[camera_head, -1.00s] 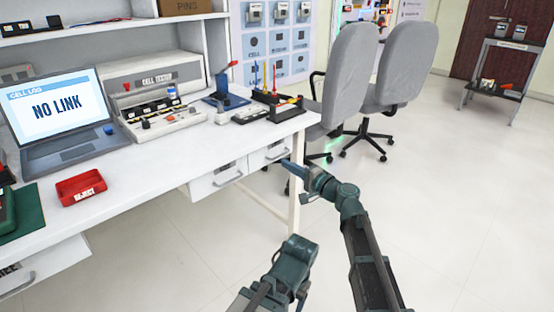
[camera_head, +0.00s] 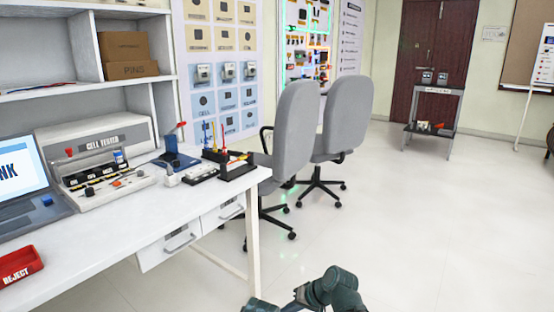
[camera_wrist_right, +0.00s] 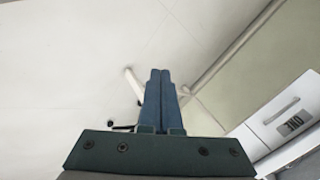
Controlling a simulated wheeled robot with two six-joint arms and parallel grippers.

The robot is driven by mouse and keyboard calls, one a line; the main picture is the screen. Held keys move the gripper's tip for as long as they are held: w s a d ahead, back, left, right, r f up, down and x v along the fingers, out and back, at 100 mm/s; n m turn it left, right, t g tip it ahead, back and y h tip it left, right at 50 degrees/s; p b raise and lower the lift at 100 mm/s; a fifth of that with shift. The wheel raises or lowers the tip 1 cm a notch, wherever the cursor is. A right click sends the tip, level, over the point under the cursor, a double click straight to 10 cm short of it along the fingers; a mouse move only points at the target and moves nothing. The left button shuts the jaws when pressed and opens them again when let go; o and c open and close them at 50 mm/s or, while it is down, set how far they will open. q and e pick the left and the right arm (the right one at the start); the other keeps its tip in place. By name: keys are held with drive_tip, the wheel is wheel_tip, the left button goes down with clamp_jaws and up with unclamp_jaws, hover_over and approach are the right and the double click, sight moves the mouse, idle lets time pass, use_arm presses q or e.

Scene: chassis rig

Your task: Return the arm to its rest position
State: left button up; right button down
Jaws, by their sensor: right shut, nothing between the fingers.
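My right gripper (camera_wrist_right: 160,74) shows in the right wrist view, its two blue fingers pressed together with nothing between them. In the head view only dark teal links of my arms show at the bottom edge, low in front of the bench. No fingertips can be made out there, and my left gripper is not seen.
The white bench (camera_head: 140,222) fills the left, with a cell tester (camera_head: 105,160), a red reject tray (camera_head: 18,266) and a laptop (camera_head: 25,185). Two grey chairs (camera_head: 297,125) stand beyond its right end. Drawers (camera_wrist_right: 285,118) are at right in the wrist view.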

drive_tip(key=s+d+f+g+h, duration=0.35)
drive_tip(key=s+d+h, duration=0.35)
drive_tip(key=s+d, duration=0.55)
drive_tip(key=s+a+r+n+p, duration=0.2)
drive_tip(key=s+a+n, duration=0.25)
drive_tip(key=a, duration=0.55)
wheel_tip(320, 180, up, 37)
drive_tip(key=p, duration=3.8)
drive_tip(key=shift+w+d+r+h, duration=0.15)
drive_tip(key=shift+w+d+h, duration=0.15)
drive_tip(key=shift+w, duration=0.1)
